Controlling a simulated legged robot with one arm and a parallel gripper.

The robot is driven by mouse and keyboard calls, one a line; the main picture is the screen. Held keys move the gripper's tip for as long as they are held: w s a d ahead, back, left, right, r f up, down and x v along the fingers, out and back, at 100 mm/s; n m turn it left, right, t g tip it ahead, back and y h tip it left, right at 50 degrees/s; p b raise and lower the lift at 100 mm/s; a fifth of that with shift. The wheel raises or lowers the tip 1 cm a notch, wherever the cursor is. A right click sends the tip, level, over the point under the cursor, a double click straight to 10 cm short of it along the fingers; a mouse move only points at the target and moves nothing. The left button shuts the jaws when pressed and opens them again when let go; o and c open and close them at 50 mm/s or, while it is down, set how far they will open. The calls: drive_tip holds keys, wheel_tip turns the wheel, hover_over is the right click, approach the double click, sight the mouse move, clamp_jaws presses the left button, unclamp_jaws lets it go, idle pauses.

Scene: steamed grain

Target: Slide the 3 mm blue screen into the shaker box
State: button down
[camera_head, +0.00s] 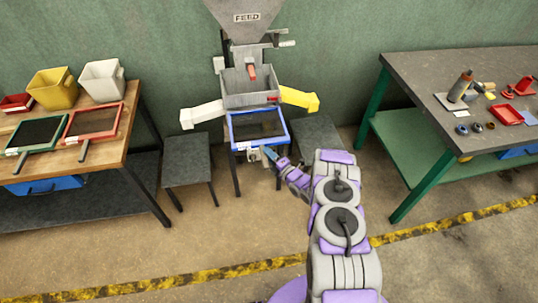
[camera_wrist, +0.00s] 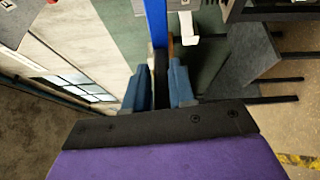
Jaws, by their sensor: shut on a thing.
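The blue screen (camera_head: 257,126), a blue frame around dark mesh, is at the front of the shaker, just below the grey shaker box (camera_head: 238,92). Whether any of its far edge is inside the box I cannot tell. My gripper (camera_head: 268,154) is at the screen's near edge, shut on its handle. In the wrist view, the blue fingers of my gripper (camera_wrist: 160,88) close on the dark handle, with the blue frame edge (camera_wrist: 156,22) beyond. The fingers hide part of the handle.
The FEED hopper (camera_head: 246,18) hangs above the box. A white spout (camera_head: 200,115) and a yellow spout (camera_head: 300,98) stick out sideways. Small grey stands (camera_head: 187,160) flank the machine. A wooden table (camera_head: 118,142) is left, a grey-topped bench (camera_head: 415,72) right. Floor in front is clear.

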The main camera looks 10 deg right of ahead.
sight(264, 136)
drive_tip(key=shift+w+p, duration=0.25)
drive_tip(key=shift+p, duration=0.1)
drive_tip(key=shift+w, duration=0.2)
idle(0.5)
drive_tip(key=shift+w+b, duration=0.4)
drive_tip(key=shift+w, duration=0.9)
drive_tip(key=shift+w+b, duration=0.6)
drive_tip(key=shift+w, duration=0.7)
drive_tip(key=shift+w+b, duration=1.15)
drive_tip(key=shift+w, duration=1.3)
